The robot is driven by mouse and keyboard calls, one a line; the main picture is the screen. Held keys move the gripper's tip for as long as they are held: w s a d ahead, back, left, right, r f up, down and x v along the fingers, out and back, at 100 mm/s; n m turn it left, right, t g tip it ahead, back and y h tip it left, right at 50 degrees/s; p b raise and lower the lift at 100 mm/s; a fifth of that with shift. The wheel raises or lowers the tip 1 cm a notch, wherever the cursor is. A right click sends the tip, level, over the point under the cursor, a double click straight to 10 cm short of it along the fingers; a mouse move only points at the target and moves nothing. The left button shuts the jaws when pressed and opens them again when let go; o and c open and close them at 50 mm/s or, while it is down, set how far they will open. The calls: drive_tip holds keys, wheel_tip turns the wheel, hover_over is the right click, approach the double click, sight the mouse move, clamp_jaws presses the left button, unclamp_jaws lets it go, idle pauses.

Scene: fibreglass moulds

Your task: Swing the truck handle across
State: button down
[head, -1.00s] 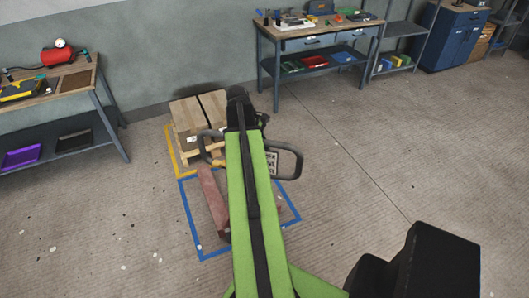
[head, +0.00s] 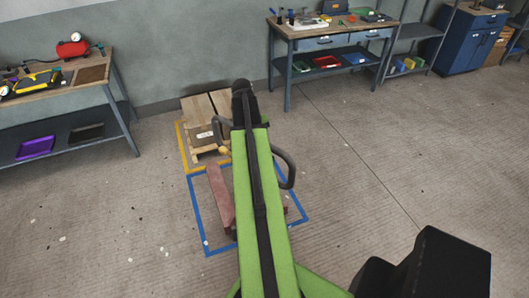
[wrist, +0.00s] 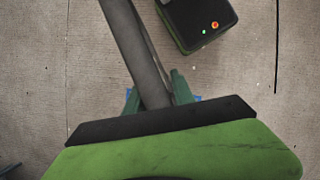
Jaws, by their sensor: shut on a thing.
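The truck handle is a dark loop. In the head view its right side (head: 289,168) shows right of my green arm and its left side (head: 219,132) shows left of it; the middle is hidden under the arm. In the wrist view a dark grey bar of the handle (wrist: 135,50) runs down between the two green fingers of my gripper (wrist: 157,95), which is shut on it. The truck's red-brown fork (head: 220,196) lies low inside a blue floor outline (head: 203,230). Most of the truck is hidden by my arm.
Workbenches stand at left (head: 112,95) and back (head: 290,70). The floor at right is clear. A dark box with small lights (wrist: 197,20) is near the bar.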

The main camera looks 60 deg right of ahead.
drive_tip(key=shift+w+a, duration=0.1)
drive_tip(key=shift+w, duration=0.25)
drive_tip(key=shift+w+a+m+t+y, duration=0.15)
drive_tip(key=shift+w+a+m+y, duration=0.15)
drive_tip(key=shift+w+m, duration=0.45)
drive_tip(key=shift+w+a+m+t+y, duration=0.15)
drive_tip(key=shift+w+m+y, duration=0.35)
drive_tip(key=shift+m, duration=0.45)
drive_tip(key=c, duration=1.3)
unclamp_jaws()
drive_tip(key=o, duration=0.4)
drive_tip(key=shift+w+d+f, duration=0.1)
drive_tip(key=shift+w, duration=0.1)
drive_tip(key=shift+s, duration=0.15)
wheel_tip(320, 180, up, 9)
drive_tip(key=s+a+p, duration=0.1)
drive_tip(key=s+p, duration=0.1)
drive_tip(key=p, duration=0.7)
drive_tip(key=shift+s+a, duration=0.3)
drive_tip(key=shift+a, duration=0.1)
